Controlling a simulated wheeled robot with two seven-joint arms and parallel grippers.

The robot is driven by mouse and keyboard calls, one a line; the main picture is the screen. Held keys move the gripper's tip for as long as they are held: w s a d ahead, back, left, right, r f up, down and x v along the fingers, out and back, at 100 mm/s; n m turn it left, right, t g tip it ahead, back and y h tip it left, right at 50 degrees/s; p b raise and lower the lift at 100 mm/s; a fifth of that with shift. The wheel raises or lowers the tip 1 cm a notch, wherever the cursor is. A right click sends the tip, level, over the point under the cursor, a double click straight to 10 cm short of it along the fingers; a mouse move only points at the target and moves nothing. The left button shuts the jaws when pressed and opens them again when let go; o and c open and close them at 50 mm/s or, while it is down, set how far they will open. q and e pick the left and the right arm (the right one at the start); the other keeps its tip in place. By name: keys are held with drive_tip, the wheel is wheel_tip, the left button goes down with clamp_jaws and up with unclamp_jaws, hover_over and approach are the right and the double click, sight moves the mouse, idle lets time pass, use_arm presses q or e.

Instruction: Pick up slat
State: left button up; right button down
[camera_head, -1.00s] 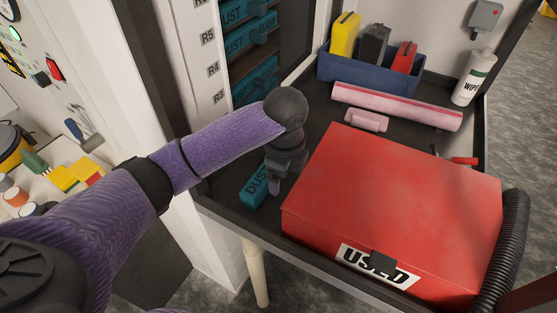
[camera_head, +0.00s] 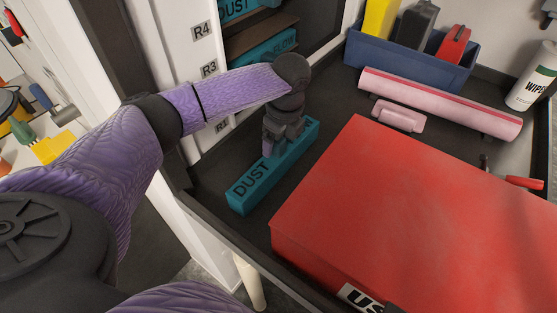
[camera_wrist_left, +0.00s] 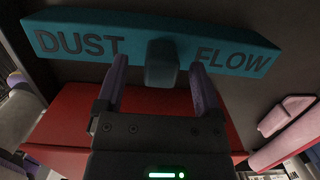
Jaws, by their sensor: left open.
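The slat (camera_head: 250,185) is a long teal bar marked "DUST", lying on the dark bench between the rack and the red box. In the left wrist view, the slat (camera_wrist_left: 90,42) spans the top, with "DUST" and "FLOW" on either side of a raised teal grip block (camera_wrist_left: 162,63). My left gripper (camera_head: 279,145) is over the slat and hides part of it. In the left wrist view, my left gripper (camera_wrist_left: 158,72) is open, with one finger on each side of the block. I cannot tell whether the fingers touch it. My right gripper is out of view.
The large red box (camera_head: 400,200) stands close to the right of the slat. Behind are a pink roll (camera_head: 435,103), a small pink piece (camera_head: 398,115) and a blue bin (camera_head: 410,55). A rack with teal slats (camera_head: 265,55) is at the back left.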

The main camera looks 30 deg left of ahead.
use_arm(q)
drive_tip(key=shift+a+f, duration=0.15)
drive_tip(key=shift+f, duration=0.65)
clamp_jaws()
